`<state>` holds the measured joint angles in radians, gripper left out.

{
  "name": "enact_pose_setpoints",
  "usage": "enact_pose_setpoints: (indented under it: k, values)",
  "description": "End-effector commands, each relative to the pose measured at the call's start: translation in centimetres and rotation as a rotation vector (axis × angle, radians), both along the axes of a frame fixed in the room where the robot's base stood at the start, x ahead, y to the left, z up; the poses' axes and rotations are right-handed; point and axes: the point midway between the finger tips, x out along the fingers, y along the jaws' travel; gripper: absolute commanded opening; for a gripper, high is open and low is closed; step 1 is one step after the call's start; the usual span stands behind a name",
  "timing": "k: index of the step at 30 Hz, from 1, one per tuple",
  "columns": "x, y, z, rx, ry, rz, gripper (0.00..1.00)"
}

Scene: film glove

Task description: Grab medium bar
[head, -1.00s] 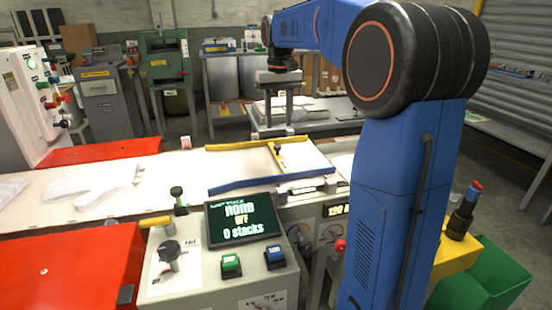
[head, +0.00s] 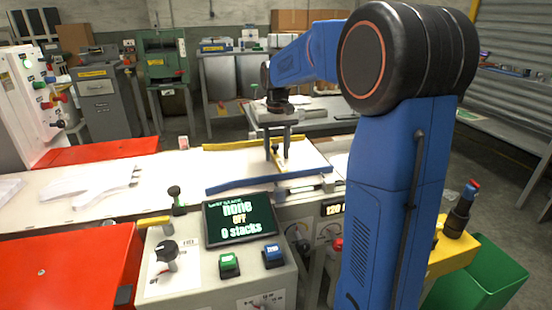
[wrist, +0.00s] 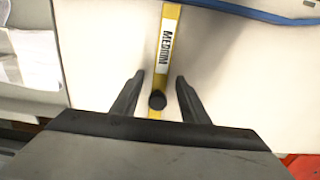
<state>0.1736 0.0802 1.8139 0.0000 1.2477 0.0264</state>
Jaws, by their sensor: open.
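The medium bar (wrist: 165,58) is a thin yellow bar with a white label reading "MEDIUM" and a round black knob (wrist: 157,100). In the head view it lies on the white work surface, partly hidden by my gripper. My gripper (head: 278,158) is above the bar there. In the wrist view my gripper (wrist: 158,82) is open, with one finger on each side of the bar and the knob between them. I cannot tell whether the fingers touch the surface.
A blue bar (head: 268,181) edges the surface at the front and a yellow bar (head: 255,145) at the back. A control box with a screen (head: 240,218) reading "none OFF 0 stacks" stands in front. Red panels (head: 65,265) lie at left.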

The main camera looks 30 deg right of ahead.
Motion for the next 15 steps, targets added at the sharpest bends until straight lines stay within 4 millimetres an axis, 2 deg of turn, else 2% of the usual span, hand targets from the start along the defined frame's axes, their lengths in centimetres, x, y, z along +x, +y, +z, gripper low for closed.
enact_pose_setpoints:
  k: [9,10,14,15]
  values:
    - [0.0,0.0,-0.56,0.0,0.0,0.0,0.41]
    - [0.0,0.0,-0.56,0.0,0.0,0.0,0.36]
    - [0.0,0.0,-0.55,0.0,0.0,0.0,0.05]
    - [0.0,0.0,-0.55,0.0,0.0,0.0,0.0]
